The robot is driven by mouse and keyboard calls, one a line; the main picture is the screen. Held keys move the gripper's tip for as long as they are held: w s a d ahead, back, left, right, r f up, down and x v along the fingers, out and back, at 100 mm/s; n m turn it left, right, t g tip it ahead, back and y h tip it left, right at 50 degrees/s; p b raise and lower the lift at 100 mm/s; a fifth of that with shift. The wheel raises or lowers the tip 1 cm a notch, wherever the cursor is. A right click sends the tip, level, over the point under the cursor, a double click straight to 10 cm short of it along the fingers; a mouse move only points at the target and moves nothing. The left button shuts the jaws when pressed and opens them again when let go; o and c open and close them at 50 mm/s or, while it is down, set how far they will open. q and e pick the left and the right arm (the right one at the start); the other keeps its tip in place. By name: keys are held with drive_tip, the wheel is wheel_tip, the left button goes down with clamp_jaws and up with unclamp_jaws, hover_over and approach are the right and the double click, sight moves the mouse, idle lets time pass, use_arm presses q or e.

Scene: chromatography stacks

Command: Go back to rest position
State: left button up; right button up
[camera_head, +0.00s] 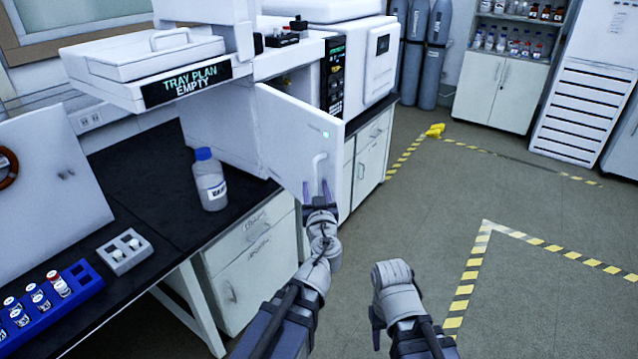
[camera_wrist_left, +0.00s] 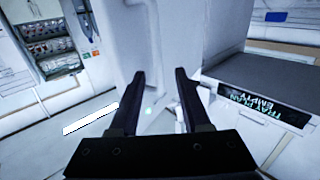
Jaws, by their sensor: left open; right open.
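My left gripper (camera_head: 316,192) is open and empty, in front of the open white door (camera_head: 300,135) of the chromatography stack. Its fingers are near the door's handle (camera_head: 320,168); whether they touch it I cannot tell. In the left wrist view the two dark fingers (camera_wrist_left: 160,90) are spread apart, with the white door surface behind them. My right arm (camera_head: 398,300) shows at the bottom centre of the head view, low over the floor. The right gripper's fingers (camera_head: 376,325) are only partly seen, pointing down beside the wrist.
A blue-capped bottle (camera_head: 211,185) stands on the black bench (camera_head: 150,190). A blue vial rack (camera_head: 70,300) and a small grey block (camera_head: 124,252) are at the left. The tray-plan unit (camera_head: 150,75) overhangs the bench. The floor (camera_head: 530,220) at right is clear, with striped tape.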

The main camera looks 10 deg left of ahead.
use_arm(q)
drive_tip(key=shift+v, duration=0.9)
use_arm(e)
drive_tip(key=shift+s+d, duration=0.2)
drive_tip(key=shift+d, duration=0.1)
use_arm(q)
drive_tip(key=s+f+g+p, duration=0.6)
drive_tip(key=s+f+g, duration=0.2)
drive_tip(key=s+g, duration=0.15)
drive_tip(key=s+d+f+m+g+h+p, duration=0.3)
drive_tip(key=s+d+m+g, duration=0.4)
drive_tip(key=s+d, duration=0.3)
drive_tip(key=s+f+g+h, duration=0.1)
drive_tip(key=s, duration=0.2)
drive_tip(key=shift+s+p, duration=0.3)
drive_tip(key=shift+s, duration=0.1)
use_arm(e)
wheel_tip(320, 180, up, 10)
drive_tip(key=shift+f, duration=0.25)
